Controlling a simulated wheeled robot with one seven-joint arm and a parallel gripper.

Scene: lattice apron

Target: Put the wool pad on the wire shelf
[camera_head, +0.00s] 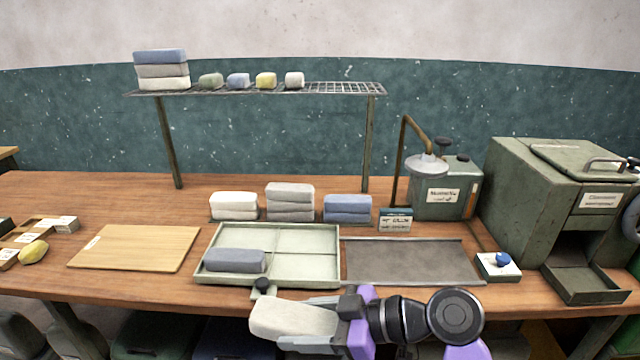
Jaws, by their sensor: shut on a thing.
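A pale off-white pad, taken to be the wool pad (278,316), is held in my gripper (312,322) at the bottom centre. My gripper is shut on the pad's right part, and the left part sticks out. The pad is in front of the table's front edge, near the divided tray. The wire shelf (345,88) stands on thin legs at the back of the table, well above and behind my gripper. Its left end carries a stack of blue, grey and cream pads (161,70). Several small coloured blocks (238,80) sit in its middle. Its right part is bare mesh.
The pale divided tray (310,242) holds a blue-grey pad (235,260). White, grey and blue pad stacks (290,203) stand behind it. A dark mat (410,262), a dispenser (440,188) and a green machine (540,190) are on the right; a wooden board (140,248) lies left.

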